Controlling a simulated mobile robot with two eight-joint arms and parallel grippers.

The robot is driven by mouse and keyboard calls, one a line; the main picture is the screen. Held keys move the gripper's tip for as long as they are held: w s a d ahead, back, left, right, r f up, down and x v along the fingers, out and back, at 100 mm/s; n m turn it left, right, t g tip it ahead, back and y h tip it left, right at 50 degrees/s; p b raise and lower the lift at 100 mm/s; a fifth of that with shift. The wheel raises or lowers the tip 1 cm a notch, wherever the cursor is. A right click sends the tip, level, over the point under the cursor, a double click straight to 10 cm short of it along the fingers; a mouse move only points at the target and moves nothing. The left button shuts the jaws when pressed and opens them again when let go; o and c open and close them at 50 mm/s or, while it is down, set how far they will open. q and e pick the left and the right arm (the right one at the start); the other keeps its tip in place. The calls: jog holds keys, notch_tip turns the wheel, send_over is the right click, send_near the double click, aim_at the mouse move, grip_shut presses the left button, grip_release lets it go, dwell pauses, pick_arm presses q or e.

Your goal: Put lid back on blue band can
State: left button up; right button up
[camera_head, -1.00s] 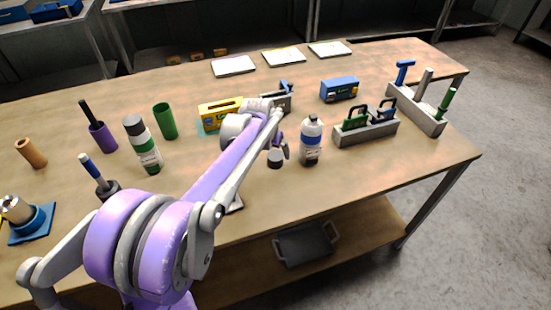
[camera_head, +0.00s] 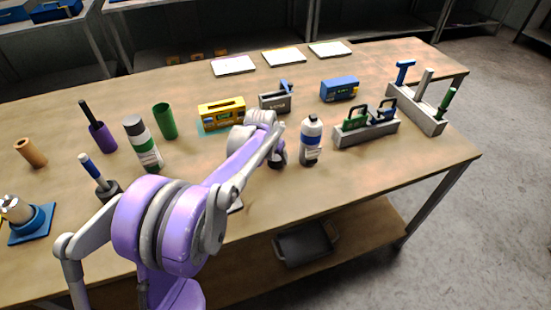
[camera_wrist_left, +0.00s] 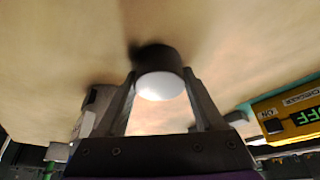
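The blue band can (camera_head: 311,142) stands upright near the front of the table, right of my left gripper. It has a grey-white shoulder, a blue band, a label and a narrow neck on top. A short dark lid (camera_wrist_left: 158,72) with a pale, lit face shows in the left wrist view. My left gripper (camera_head: 277,157) is low over the table, just left of the can. In the wrist view its fingers stand on both sides of the lid, touching or very nearly so. I cannot tell whether they grip it. My right gripper is not in view.
A green band can (camera_head: 143,145), a green cup (camera_head: 165,121) and a purple cup (camera_head: 102,137) stand left. A yellow checker box (camera_head: 221,114) and a grey holder (camera_head: 275,102) are behind the gripper. A grey rack (camera_head: 365,133) is right of the can.

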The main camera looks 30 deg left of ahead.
pick_arm(q)
jog(key=c, duration=0.5)
jog(key=shift+r, duration=0.1)
notch_tip(320, 180, up, 10)
jog(key=shift+f+p, duration=0.1)
jog(key=shift+p, duration=0.2)
